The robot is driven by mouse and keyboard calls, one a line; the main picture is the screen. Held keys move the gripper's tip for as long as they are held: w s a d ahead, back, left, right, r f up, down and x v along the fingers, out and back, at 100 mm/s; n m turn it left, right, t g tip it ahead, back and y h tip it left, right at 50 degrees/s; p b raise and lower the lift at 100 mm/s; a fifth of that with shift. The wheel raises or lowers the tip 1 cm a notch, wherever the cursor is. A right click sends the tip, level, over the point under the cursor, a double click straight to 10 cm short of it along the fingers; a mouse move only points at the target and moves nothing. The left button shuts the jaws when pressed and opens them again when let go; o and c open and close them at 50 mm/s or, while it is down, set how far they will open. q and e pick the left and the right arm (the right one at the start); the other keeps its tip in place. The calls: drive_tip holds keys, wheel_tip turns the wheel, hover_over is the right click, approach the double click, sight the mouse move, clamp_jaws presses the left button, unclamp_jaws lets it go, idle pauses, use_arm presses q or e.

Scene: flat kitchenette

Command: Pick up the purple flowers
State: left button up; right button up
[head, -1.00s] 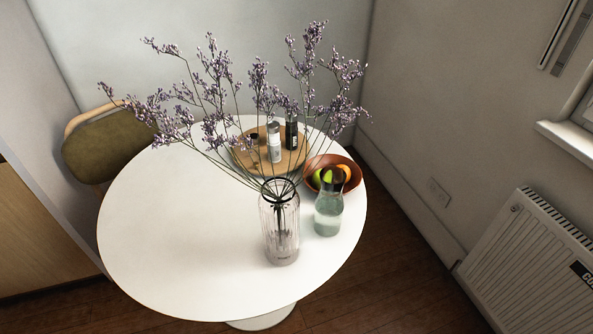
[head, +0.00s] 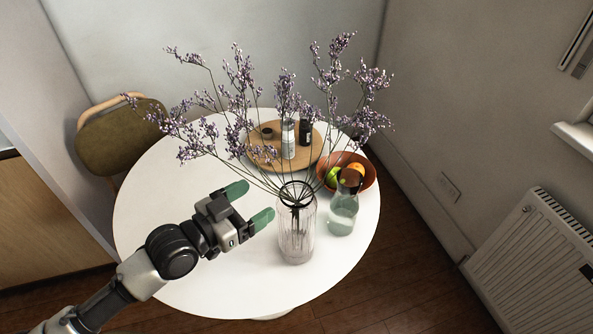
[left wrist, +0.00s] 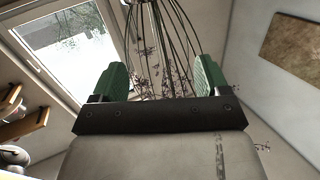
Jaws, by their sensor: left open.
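The purple flowers (head: 238,85) stand on long thin stems in a clear ribbed glass vase (head: 297,232) on the round white table. They fan out widely above the vase. My left gripper (head: 250,204) is open and empty, with its green fingertips just left of the vase's neck and pointing towards it. In the left wrist view, the stems (left wrist: 160,40) show beyond and between the open green fingers (left wrist: 161,77), with some blossoms lower down. I cannot tell whether the fingers touch any stem. My right gripper is in neither view.
A glass carafe (head: 342,212) stands close right of the vase. Behind are a bowl of fruit (head: 367,180) and a round wooden tray (head: 262,157) with bottles. The table's left part (head: 150,210) is clear. A chair (head: 118,140) stands at the back left.

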sight(288, 174)
use_arm(q)
drive_tip(key=shift+h, duration=0.3)
drive_tip(key=w+d, duration=0.1)
drive_tip(key=w+d+r+p, duration=0.1)
drive_tip(key=w+d+r, duration=0.1)
drive_tip(key=d, duration=0.1)
drive_tip(key=shift+w, duration=0.2)
drive_tip(key=shift+w+d+f+p, duration=0.1)
drive_tip(key=shift+w+d+p, duration=0.1)
drive_tip(key=shift+p, duration=0.15)
drive_tip(key=shift+w+d, duration=0.15)
drive_tip(key=shift+d, duration=0.1)
drive_tip(key=x, duration=0.1)
drive_tip(key=p+x, duration=0.2)
drive_tip(key=x, duration=0.1)
drive_tip(key=shift+d+r, duration=0.2)
drive_tip(key=shift+r, duration=0.15)
drive_tip(key=shift+w+d+f, duration=0.1)
drive_tip(key=shift+d, duration=0.05)
drive_tip(key=shift+c, duration=1)
drive_tip(key=c, duration=0.8)
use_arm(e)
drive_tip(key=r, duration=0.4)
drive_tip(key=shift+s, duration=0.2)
